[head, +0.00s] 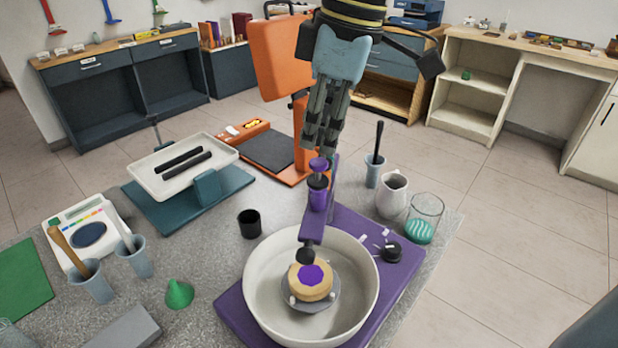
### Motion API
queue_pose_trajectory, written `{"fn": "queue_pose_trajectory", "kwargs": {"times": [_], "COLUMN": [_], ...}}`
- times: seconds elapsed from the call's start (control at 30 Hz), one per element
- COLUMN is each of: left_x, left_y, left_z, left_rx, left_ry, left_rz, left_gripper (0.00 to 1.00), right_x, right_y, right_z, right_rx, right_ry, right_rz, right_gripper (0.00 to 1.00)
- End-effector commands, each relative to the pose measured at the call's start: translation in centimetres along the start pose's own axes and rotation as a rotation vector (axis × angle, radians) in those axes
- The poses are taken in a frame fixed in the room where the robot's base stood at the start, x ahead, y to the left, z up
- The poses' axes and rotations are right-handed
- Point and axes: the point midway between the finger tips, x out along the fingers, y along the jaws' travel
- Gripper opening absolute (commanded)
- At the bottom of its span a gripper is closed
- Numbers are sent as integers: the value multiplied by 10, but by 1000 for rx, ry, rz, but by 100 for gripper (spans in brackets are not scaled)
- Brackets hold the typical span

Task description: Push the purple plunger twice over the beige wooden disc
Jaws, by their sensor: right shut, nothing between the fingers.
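The purple plunger (318,197) stands upright on a purple arm that reaches over a white bowl (262,317). A dark nozzle (306,256) hangs from the arm's near end. The beige wooden disc (312,292) lies on a grey holder inside the bowl, under the nozzle, with a purple patch on its top. My right gripper (318,148) points down with its fingers together and empty. Its tips are right at the plunger's purple cap (318,164); I cannot tell whether they touch. My left gripper is out of view.
The bowl sits on a purple base (232,310). A white jug (392,195), a glass with green contents (424,220) and a cup with a dark stick (374,172) stand right of the plunger. A black cup (249,224) is left. An orange stand (278,60) rises behind.

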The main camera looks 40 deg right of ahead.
Motion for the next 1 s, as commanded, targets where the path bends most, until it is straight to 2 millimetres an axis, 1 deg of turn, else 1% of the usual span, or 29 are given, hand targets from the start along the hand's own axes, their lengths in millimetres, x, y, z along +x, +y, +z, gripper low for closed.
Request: {"fn": "queue_pose_trajectory", "kwargs": {"times": [0.27,0.37,0.8,0.9,1.0], "left_x": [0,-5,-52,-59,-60], "left_y": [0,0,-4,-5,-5], "left_z": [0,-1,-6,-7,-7], "left_rx": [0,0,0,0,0], "left_ry": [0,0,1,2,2], "left_rz": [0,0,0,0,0], "left_gripper": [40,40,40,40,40], "right_x": [0,-5,-53,-60,-60], "right_y": [0,0,0,0,0], "right_z": [0,-1,-11,-12,-12], "right_rx": [0,0,0,0,0], "right_ry": [0,0,0,0,0], "right_rz": [0,0,0,0,0], "right_gripper": [0,0,0,0,0]}}
